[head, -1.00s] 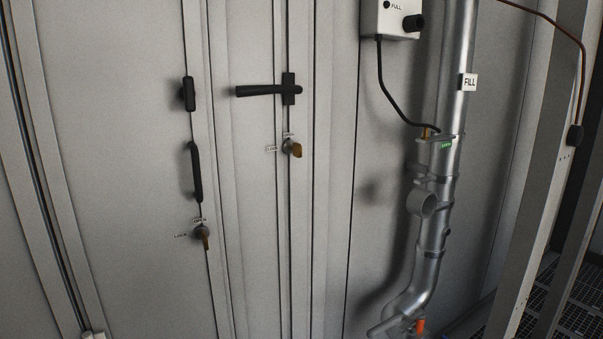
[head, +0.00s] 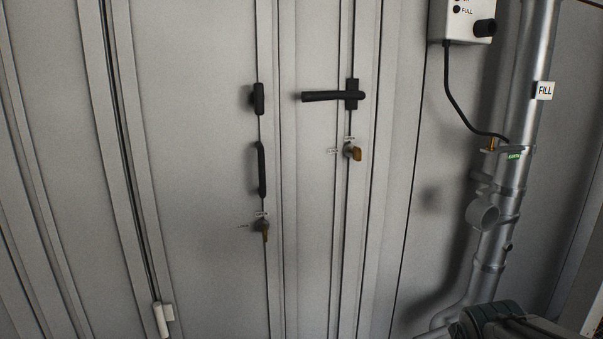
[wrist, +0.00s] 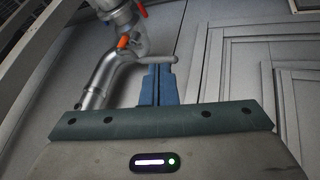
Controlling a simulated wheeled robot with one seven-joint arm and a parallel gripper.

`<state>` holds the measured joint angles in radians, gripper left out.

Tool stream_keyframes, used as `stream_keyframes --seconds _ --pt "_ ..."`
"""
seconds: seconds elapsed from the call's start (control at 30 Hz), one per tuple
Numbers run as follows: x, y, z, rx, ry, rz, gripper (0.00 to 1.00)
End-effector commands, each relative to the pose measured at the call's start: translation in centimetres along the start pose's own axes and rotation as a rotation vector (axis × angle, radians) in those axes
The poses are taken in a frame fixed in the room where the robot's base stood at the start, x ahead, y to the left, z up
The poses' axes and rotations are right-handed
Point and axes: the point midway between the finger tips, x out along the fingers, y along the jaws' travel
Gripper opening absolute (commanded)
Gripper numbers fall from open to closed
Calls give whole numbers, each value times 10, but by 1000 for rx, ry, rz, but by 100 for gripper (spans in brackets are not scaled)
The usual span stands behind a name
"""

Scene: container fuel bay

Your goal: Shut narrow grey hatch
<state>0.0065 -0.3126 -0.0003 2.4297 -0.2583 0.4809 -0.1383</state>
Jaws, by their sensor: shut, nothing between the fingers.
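A narrow grey hatch (head: 312,220) stands in the grey wall in the head view, between a wider panel and the pipe. It has a black lever handle (head: 335,96), lying level and pointing left, and a brass-coloured key lock (head: 353,153) below. The hatch looks about flush with its frame; I cannot tell whether a small gap is left. In the wrist view my gripper (wrist: 160,68) is shut and empty, its blue fingers close together in front of the pipe elbow. The fingertips do not show in the head view.
The wider grey panel (head: 200,180) at left has a black pull handle (head: 261,170) and a key lock (head: 263,228). A metal fill pipe (head: 512,130) and a white box (head: 462,22) are at right. Bare wall lies between hatch and pipe.

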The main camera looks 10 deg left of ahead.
Motion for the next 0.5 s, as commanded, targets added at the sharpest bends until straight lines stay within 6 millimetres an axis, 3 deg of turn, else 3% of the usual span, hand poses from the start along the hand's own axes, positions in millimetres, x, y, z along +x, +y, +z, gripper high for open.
stream_keyframes --seconds 0.03,0.13,0.23,0.4,0.5 --pt "-7 11 -33 -92 89 36 0" --pt "-15 20 -92 -289 278 100 0" --pt "-30 17 -149 -491 469 149 0" --pt "-67 -12 -229 -829 803 197 0" --pt "-93 -40 -262 -1017 1007 200 0"
